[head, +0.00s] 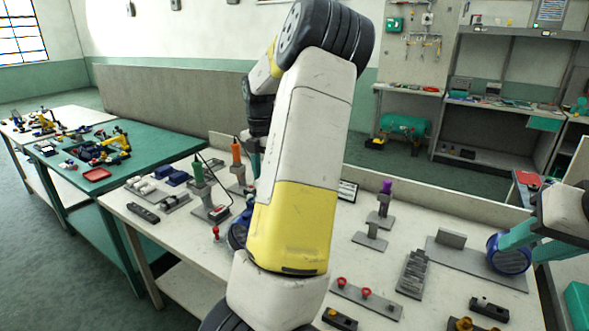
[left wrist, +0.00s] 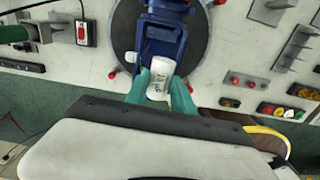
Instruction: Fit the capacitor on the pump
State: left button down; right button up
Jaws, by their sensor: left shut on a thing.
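The capacitor, a white cylinder with dark print (left wrist: 161,68), is gripped between the teal fingers of my left gripper (left wrist: 159,84) in the left wrist view. Its far end is close to the blue frame of the pump (left wrist: 164,22), which stands on a dark round plate (left wrist: 127,22). I cannot tell whether capacitor and pump touch. In the head view my left arm hides the left gripper, the capacitor and most of the pump. My right gripper (head: 531,246) is at the right, its teal fingers at a blue-rimmed round part (head: 508,254). Whether it grips this part is unclear.
Green (head: 198,174) and orange (head: 236,150) upright tools stand at the back left of the bench. Grey fixtures (head: 371,238), a strip with red knobs (head: 366,298) and a dark block (head: 489,308) take up the right side. Small clear patches lie between them.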

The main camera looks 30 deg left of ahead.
pick_arm(q)
jog(key=shift+a+f, duration=0.1)
jog(key=shift+f, duration=3.05)
jog(key=shift+f, duration=0.25)
jog(key=c, duration=1)
grip_release()
jog(key=shift+r, duration=3)
